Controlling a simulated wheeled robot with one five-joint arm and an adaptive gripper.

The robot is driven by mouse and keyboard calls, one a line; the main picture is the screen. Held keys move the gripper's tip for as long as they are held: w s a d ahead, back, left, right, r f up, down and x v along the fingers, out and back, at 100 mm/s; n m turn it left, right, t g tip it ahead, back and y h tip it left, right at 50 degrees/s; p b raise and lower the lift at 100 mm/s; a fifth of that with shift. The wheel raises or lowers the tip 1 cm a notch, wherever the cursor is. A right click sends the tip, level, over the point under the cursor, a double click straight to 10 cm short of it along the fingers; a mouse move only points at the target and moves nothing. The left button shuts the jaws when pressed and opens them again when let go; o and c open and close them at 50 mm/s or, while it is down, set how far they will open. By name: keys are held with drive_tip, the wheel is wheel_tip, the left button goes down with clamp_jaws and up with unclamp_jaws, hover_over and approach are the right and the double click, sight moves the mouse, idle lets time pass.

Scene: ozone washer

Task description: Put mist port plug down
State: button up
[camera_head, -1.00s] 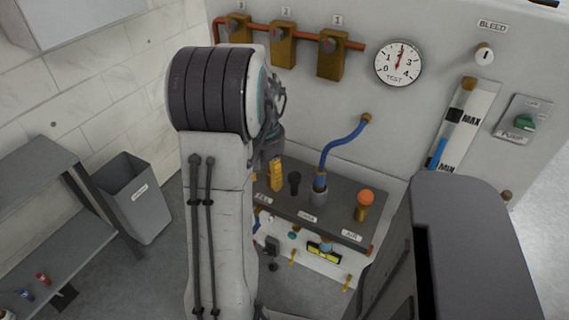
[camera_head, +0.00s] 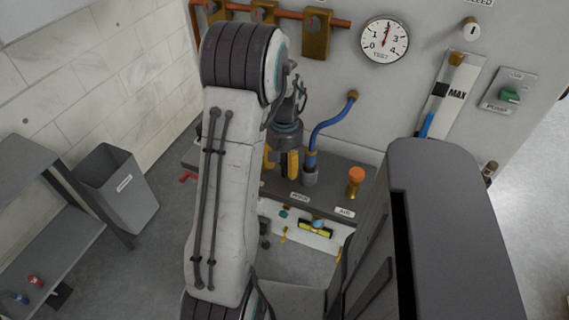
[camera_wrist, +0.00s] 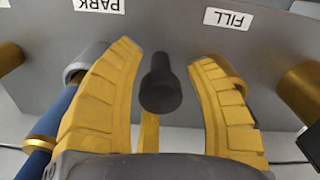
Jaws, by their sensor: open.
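My gripper (camera_head: 283,178) is over the dark shelf (camera_head: 332,176) on the machine front, just left of the blue hose (camera_head: 324,127). In the wrist view my gripper (camera_wrist: 165,75) is open, with its yellow fingers spread. A black round-headed peg (camera_wrist: 160,90), which may be the mist port plug, stands between the fingers with a gap on both sides. In the head view the peg is hidden by the gripper.
The blue hose ends in a grey collar (camera_head: 310,178) close right of my gripper. An orange-topped brass fitting (camera_head: 355,182) stands further right. A gauge (camera_head: 385,39) and brass valves (camera_head: 316,35) are on the wall above. A grey bin (camera_head: 117,187) stands at left.

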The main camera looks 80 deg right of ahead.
drive_tip(key=shift+f, duration=0.95)
drive_tip(key=shift+o, duration=0.4)
clamp_jaws()
